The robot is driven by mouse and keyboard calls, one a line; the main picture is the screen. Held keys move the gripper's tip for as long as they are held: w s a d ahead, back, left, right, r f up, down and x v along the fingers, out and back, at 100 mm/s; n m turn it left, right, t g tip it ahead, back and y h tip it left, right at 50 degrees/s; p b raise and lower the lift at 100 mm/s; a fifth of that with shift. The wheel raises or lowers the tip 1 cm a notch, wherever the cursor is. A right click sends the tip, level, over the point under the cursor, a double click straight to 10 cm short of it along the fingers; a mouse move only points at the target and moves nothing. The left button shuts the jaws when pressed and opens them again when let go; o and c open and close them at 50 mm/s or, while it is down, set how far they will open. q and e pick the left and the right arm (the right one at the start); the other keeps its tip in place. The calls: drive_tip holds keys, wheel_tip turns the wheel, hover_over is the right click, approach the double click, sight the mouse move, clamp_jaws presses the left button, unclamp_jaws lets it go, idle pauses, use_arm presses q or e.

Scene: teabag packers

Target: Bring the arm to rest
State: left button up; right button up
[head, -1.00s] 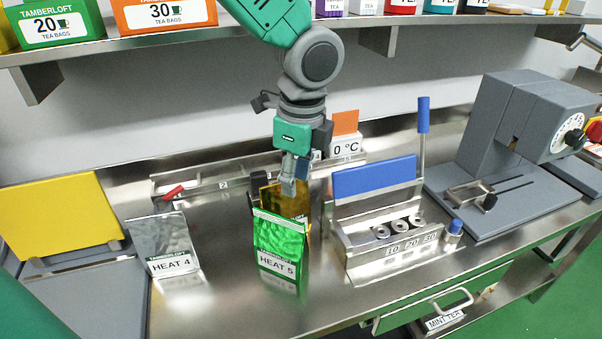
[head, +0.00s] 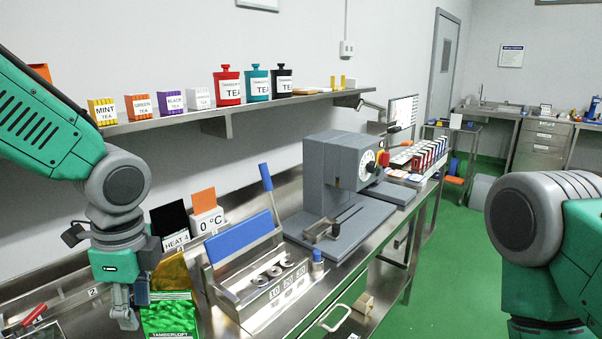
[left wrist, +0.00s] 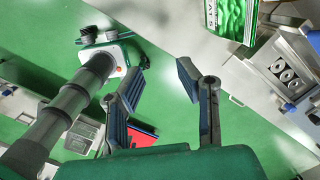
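My left gripper (head: 124,308) hangs downward over the bench at the lower left of the head view. In the left wrist view its two fingers (left wrist: 161,85) stand apart with nothing between them. A green foil pouch (head: 170,318) stands just right of the gripper in the head view, cut off below. The pouch also shows at the top right of the left wrist view (left wrist: 230,18), apart from the fingers. My right arm (head: 530,225) shows at the right edge of the head view; its gripper is out of view.
A gold pouch (head: 172,273) stands behind the green one. A steel holder with a blue flap (head: 238,237) and a grey machine (head: 334,170) with a dial stand along the bench. A shelf (head: 230,112) with tea boxes and tins runs above. The green floor (head: 447,250) between bench and right arm is clear.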

use_arm(q)
drive_tip(key=s+f+n+h, duration=0.1)
drive_tip(key=s+f+n, duration=0.25)
drive_tip(key=f, duration=0.35)
drive_tip(key=s+d+f+n+h, duration=0.1)
drive_tip(key=s+f+n, duration=0.1)
drive_tip(key=s+f, duration=0.35)
drive_tip(key=s+f+n+h, duration=0.1)
drive_tip(key=s+f+n, duration=0.15)
drive_tip(key=f, duration=0.65)
drive_tip(key=s+a+f+n+y, duration=0.1)
drive_tip(key=s+a+f+n, duration=0.35)
drive_tip(key=s, duration=0.25)
drive_tip(key=s+a+f+n, duration=0.3)
drive_tip(key=s+f+n, duration=0.2)
drive_tip(key=s+f, duration=0.15)
wheel_tip(320, 180, down, 13)
drive_tip(key=w+d+m+b, duration=0.1)
drive_tip(key=w+b, duration=0.1)
drive_tip(key=b, duration=1.1)
drive_tip(key=shift+r+t+y+b, duration=0.2)
drive_tip(key=shift+t+y+b, duration=0.1)
drive_tip(key=shift+y, duration=0.1)
use_arm(e)
wheel_tip(320, 180, down, 13)
drive_tip(key=a, duration=0.1)
drive_tip(key=shift+s+a, duration=0.15)
drive_tip(key=shift+a, duration=0.15)
